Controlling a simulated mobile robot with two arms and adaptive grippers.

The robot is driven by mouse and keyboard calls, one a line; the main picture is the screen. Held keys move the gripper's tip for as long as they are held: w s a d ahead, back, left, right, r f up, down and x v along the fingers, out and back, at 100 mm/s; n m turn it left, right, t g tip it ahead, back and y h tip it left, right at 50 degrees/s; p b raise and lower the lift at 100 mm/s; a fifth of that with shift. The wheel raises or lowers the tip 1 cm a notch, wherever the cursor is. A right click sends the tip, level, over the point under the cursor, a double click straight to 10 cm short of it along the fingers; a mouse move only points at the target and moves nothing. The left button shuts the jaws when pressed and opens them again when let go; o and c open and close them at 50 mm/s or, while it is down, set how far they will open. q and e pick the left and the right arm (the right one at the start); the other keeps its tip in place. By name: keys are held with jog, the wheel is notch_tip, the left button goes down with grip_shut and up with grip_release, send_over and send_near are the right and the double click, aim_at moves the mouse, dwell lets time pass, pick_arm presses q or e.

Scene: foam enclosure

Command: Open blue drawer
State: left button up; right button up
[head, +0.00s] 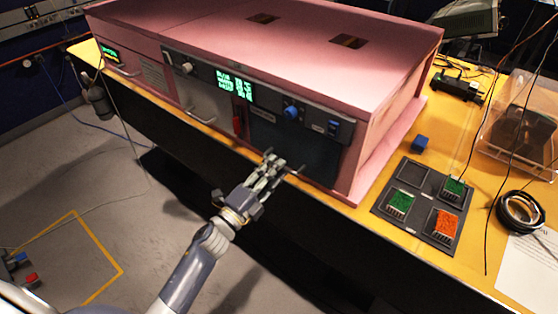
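A pink foam enclosure (260,40) stands on the yellow table. A dark blue panel (320,150) sits low at the right of its front face and looks like the blue drawer's front; it appears closed. My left gripper (276,164) is right in front of the panel's lower left part, reached from below. Its fingers partly cover the area where a handle would be. I cannot tell whether they touch a handle or how far apart they are. My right gripper is out of view.
Above the panel are a blue knob (291,112) and a green-text display (234,84). A grey door with a handle (203,104) is to its left. The floor at left is mostly free.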

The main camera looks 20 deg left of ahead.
pick_arm(q)
jog(key=shift+x, duration=1.25)
jog(key=shift+c, duration=0.6)
grip_shut()
jog(key=shift+s+f, duration=0.1)
jog(key=r+v, duration=0.2)
jog(key=v, duration=0.8)
jog(key=r+v, duration=0.2)
jog(key=v, duration=0.7)
jog(key=shift+p+v, duration=0.35)
jog(key=shift+v, duration=0.4)
jog(key=shift+o, duration=0.6)
grip_release()
